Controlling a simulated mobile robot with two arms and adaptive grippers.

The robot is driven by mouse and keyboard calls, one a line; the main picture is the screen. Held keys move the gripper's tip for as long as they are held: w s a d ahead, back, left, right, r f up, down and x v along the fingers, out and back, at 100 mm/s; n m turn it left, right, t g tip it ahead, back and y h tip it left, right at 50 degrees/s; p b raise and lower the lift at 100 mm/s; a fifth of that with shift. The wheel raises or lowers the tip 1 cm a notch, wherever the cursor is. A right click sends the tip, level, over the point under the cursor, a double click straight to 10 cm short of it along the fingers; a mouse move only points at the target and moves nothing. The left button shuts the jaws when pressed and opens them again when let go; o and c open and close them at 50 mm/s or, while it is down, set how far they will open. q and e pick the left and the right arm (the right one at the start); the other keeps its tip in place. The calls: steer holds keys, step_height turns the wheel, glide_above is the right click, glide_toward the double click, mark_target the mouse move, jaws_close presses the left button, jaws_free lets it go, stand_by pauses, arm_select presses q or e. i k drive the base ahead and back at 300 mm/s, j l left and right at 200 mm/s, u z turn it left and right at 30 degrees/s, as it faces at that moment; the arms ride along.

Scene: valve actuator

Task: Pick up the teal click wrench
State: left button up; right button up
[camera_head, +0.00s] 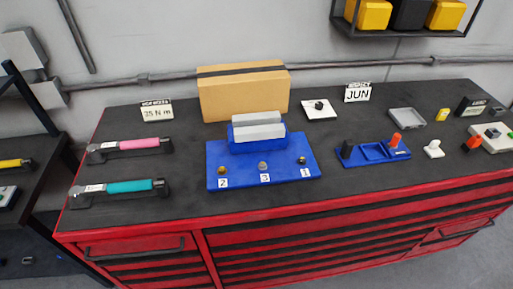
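The teal click wrench (128,187) lies on the left front of the dark bench top, resting across a black holder. Its teal grip points right and its metal head points left. A similar wrench with a pink grip (138,144) lies behind it, parallel, on its own black holder. Neither of my grippers shows in the head view, so nothing is seen touching the wrench.
The dark worktop (190,205) tops a red drawer cabinet (330,245). A blue fixture (262,163) with numbered fittings stands right of the wrenches, before a cardboard box (243,94). A "35 N m" sign (157,111) stands behind. A blue tray (372,153) sits further right.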

mark_target(79, 195)
steer(key=u, duration=1.3)
